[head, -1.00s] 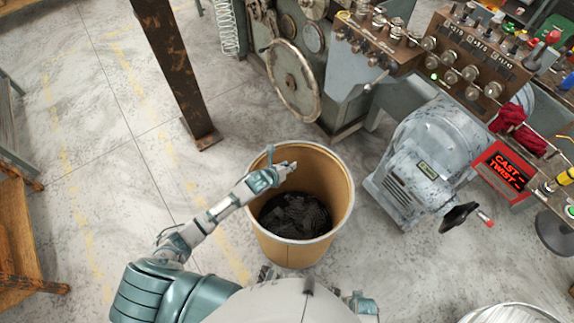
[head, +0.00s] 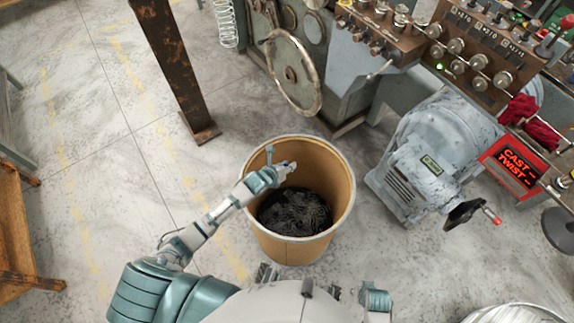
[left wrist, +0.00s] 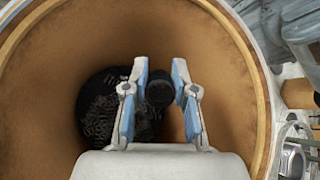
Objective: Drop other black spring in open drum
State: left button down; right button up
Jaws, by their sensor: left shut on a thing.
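The open brown drum (head: 283,247) stands on the floor, and black springs (head: 296,211) lie in a heap at its bottom. The heap also shows deep in the drum in the left wrist view (left wrist: 100,110). My left gripper (head: 290,168) is over the drum's mouth, inside the rim. In the left wrist view its two fingers (left wrist: 160,88) are closed on a small black spring (left wrist: 160,92), held above the drum's interior, right of the heap. In the head view this held spring is too small to make out.
A grey motor-like machine (head: 425,160) stands right of the drum. A large handwheel (head: 293,75) and a control panel (head: 470,50) are behind it. A rusty post (head: 172,70) stands at the back left, a wooden stand (head: 18,235) at the left. Floor left of the drum is clear.

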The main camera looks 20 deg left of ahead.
pick_arm(q)
jog(key=c, duration=0.8)
grip_release()
jog(key=shift+c, duration=0.2)
jog(key=shift+a, duration=0.15)
jog(key=shift+s+a+r, duration=0.1)
jog(key=shift+s, duration=0.15)
jog(key=v, duration=1.1)
jog(key=shift+r, duration=0.1)
jog(key=shift+s, duration=0.15)
